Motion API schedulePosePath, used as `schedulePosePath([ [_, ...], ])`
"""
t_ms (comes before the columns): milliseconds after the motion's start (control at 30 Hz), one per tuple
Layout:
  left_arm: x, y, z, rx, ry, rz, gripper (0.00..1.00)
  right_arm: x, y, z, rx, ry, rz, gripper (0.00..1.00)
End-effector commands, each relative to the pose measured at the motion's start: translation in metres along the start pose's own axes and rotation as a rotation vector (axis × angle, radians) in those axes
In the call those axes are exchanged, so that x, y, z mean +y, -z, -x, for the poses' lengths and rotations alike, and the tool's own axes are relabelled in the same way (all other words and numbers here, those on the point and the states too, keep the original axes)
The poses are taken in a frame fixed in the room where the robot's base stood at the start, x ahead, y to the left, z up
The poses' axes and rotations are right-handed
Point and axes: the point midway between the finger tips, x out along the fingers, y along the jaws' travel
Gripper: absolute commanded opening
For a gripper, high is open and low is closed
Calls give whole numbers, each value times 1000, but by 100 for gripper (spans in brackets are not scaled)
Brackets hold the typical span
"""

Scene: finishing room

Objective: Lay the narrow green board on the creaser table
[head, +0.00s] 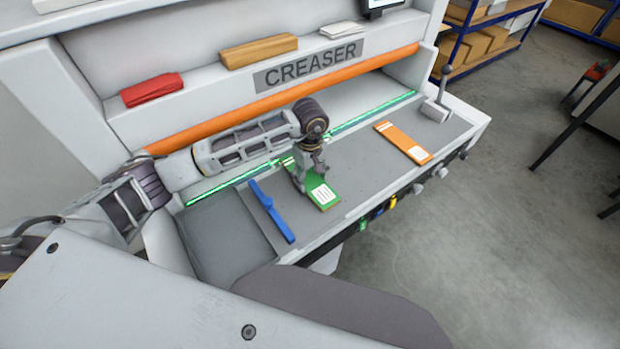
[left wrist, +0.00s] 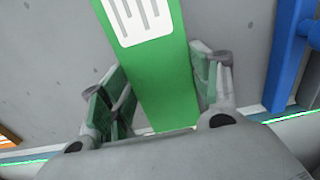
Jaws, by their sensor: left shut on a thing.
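The narrow green board (head: 323,193), with a white label, is at the grey creaser table (head: 360,165), between a blue bar and an orange board. My left gripper (head: 303,185) comes down over it from above, and its fingers are on either side of the board. In the left wrist view the green board (left wrist: 165,75) runs between the two fingers (left wrist: 165,95) of my left gripper, which is shut on it. I cannot tell whether the board touches the table or is slightly above it. My right gripper is not in view.
A blue bar (head: 272,212) lies left of the green board. An orange board (head: 403,142) lies to the right, with a grey lever (head: 440,95) beyond it. An orange roller (head: 250,112) crosses the back. Grey table is bare between the green and orange boards.

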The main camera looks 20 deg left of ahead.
Motion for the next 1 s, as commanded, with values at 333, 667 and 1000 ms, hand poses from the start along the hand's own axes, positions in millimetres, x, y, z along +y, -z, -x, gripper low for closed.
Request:
schedulePosePath([
  [333,0,0,-16,0,0,0,38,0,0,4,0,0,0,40],
  [667,0,0,-19,0,0,0,38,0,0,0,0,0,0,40],
  [1000,0,0,-19,0,0,0,84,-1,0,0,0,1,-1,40],
])
